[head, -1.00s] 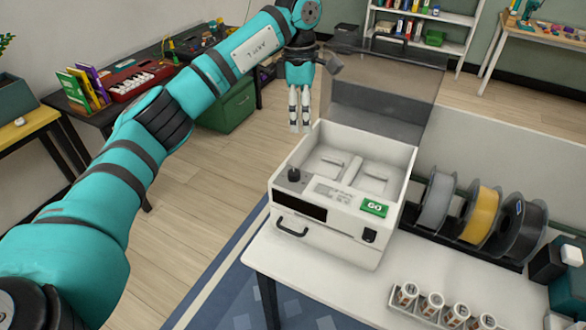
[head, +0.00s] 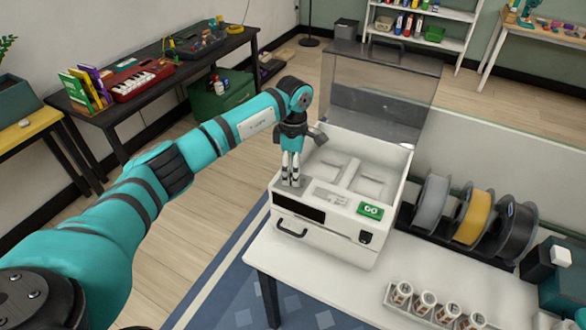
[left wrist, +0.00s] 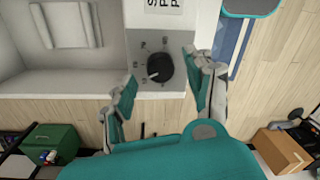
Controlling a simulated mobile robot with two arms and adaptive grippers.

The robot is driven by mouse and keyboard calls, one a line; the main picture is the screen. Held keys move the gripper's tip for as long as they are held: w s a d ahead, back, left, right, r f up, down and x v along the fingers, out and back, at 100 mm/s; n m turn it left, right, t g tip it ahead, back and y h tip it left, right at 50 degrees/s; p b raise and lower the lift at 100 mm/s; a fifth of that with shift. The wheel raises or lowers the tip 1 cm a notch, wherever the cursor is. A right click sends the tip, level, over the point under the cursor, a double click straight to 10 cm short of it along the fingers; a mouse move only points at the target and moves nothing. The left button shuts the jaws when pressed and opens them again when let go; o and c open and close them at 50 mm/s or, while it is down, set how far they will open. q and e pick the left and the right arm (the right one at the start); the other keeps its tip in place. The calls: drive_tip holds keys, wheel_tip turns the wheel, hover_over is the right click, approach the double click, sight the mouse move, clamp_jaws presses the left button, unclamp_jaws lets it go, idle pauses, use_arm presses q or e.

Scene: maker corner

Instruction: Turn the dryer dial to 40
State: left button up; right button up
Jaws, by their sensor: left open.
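The white dryer (head: 340,235) stands on the white table with its clear lid raised. Its dial (left wrist: 160,68) is a round black knob on a grey plate with small numbers around it. A white mark on the knob points to the lower left in the left wrist view; I cannot surely read the number there. My left gripper (head: 291,180) points down over the dryer's near left corner, and hides the dial in the head view. In the left wrist view my left gripper (left wrist: 163,90) is open, with a finger to either side of the knob; contact does not show. My right gripper is not in view.
The raised lid (head: 380,100) stands behind the dryer. A green GO button (head: 370,210) is on its front panel. Filament spools (head: 475,215) stand to the right, and a rack of small labelled jars (head: 427,303) is at the front. The floor left of the table is clear.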

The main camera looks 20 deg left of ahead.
use_arm(q)
drive_tip(key=shift+f, duration=0.8)
drive_tip(key=shift+c, duration=0.4)
clamp_jaws()
